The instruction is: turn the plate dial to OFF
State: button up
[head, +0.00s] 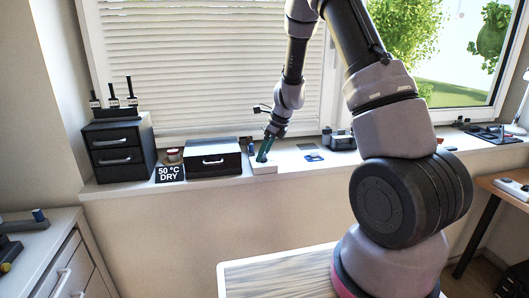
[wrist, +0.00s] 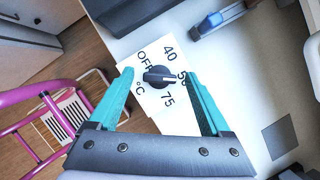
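The plate dial is a black knob (wrist: 159,77) on a white face (wrist: 176,118) marked OFF, 40, 50, 75 and °C. Its narrow grip lies roughly level in the wrist view, and its marked end seems to point right, at 50. OFF is at its upper left. In the head view the white unit (head: 264,168) is on the window sill; its knob is hidden by the gripper. My gripper (wrist: 158,73) is open, its teal fingers on either side of the knob with gaps. In the head view my gripper (head: 265,149) points down over the unit.
A black case (head: 214,159) and a "50 °C DRY" sign (head: 171,174) stand left of the unit, with a black drawer cabinet (head: 117,155) farther left. A blue-and-white item (head: 314,157) lies to the right. The window blind (head: 210,60) is close behind.

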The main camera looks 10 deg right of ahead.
grip_shut()
